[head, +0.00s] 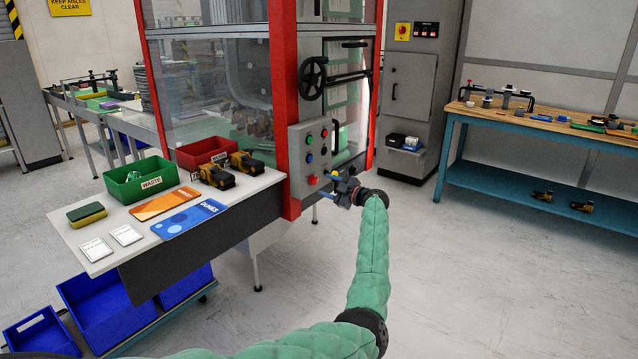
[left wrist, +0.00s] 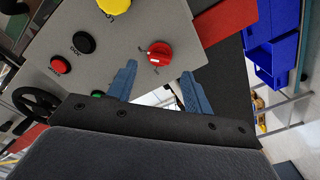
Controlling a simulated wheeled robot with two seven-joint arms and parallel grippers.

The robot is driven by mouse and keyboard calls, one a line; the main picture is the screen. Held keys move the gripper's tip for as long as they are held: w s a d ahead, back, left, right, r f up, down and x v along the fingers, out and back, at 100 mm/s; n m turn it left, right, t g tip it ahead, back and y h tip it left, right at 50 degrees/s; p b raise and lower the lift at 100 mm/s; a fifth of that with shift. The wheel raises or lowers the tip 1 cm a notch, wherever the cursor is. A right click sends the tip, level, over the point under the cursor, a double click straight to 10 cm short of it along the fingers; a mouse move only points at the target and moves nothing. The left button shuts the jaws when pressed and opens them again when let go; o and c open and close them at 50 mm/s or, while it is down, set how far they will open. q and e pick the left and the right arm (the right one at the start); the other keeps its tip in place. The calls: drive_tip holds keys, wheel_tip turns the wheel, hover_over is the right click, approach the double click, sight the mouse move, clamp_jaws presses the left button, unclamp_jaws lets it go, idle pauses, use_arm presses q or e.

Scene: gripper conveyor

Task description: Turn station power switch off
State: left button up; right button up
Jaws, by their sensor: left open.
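The power switch looks to be a red rotary knob (left wrist: 159,51) with a pale pointer mark on the grey control panel (left wrist: 110,45). In the head view, a red knob (head: 312,180) shows low on the same panel (head: 296,160), on the red-framed machine. My left gripper (head: 334,186) is just right of the panel's lower part. In the left wrist view, its two blue fingers (left wrist: 158,75) are open and empty, with the knob beyond and between their tips. I cannot tell whether they touch it. The knob's labels are too small to read. My right gripper is not in view.
Other buttons, such as a red one (left wrist: 60,64) and a black one (left wrist: 84,42), sit close by on the panel. A handwheel (head: 312,78) is above. A white table (head: 100,262) with a green waste bin (head: 140,185) stands left. Floor on the right is clear.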

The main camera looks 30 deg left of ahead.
sight(314, 181)
use_arm(q)
drive_tip(key=shift+w+a, duration=0.2)
drive_tip(key=shift+a, duration=2.15)
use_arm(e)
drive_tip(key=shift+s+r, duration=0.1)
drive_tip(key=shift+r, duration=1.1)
